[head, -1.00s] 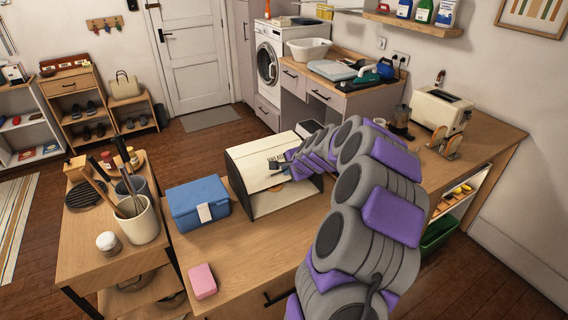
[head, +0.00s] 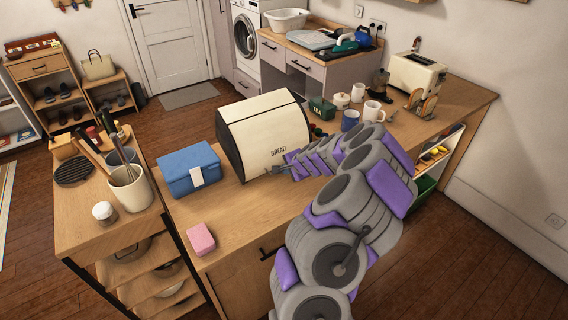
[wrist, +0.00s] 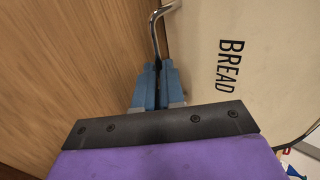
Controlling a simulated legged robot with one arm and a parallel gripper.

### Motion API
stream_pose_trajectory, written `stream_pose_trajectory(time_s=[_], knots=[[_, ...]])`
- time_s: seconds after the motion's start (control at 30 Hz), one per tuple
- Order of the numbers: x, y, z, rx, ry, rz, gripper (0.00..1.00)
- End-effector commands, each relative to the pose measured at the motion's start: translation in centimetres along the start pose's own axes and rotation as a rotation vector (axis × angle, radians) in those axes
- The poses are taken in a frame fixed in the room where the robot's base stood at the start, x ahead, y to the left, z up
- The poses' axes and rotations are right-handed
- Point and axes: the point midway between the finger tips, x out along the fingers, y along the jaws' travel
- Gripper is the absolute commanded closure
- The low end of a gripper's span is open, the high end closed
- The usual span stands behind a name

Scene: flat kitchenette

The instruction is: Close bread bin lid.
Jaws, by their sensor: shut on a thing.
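The cream bread bin (head: 255,125) stands on the wooden counter, with black end panels. Its lid (head: 262,146), lettered BREAD, is down over the front; no opening shows. The lettered lid (wrist: 225,40) also fills the right of the wrist view. A thin metal handle (wrist: 155,32) runs along the lid's lower edge. My gripper (head: 279,168) is at the lower front of the bin. In the wrist view its blue fingers (wrist: 158,82) are shut on the handle and hide part of it. I cannot tell whether any small gap is left under the lid.
A blue lunch box (head: 190,170) stands left of the bin, and a pink sponge (head: 201,239) lies near the counter's front edge. A green tin (head: 321,109) and mugs (head: 350,120) stand to the right. Bare counter (head: 228,210) lies in front of the bin.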

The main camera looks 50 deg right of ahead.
Motion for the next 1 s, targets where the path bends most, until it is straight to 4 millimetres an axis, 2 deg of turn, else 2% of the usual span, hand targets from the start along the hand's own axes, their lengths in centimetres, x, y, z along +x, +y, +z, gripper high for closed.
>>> stream_pose_trajectory(time_s=[0.1, 0.47, 0.5, 0.77, 1.0], knots=[[0.7, 0.61, 0.17, -0.003, -0.007, 0.008, 1.0], [0.66, 0.59, 0.21, -0.004, -0.005, 0.007, 1.0], [0.65, 0.59, 0.23, -0.004, -0.005, 0.007, 0.91], [0.41, 0.52, 0.42, -0.004, -0.004, 0.005, 0.66], [0.34, 0.57, 0.41, -0.003, -0.004, 0.005, 0.66]])
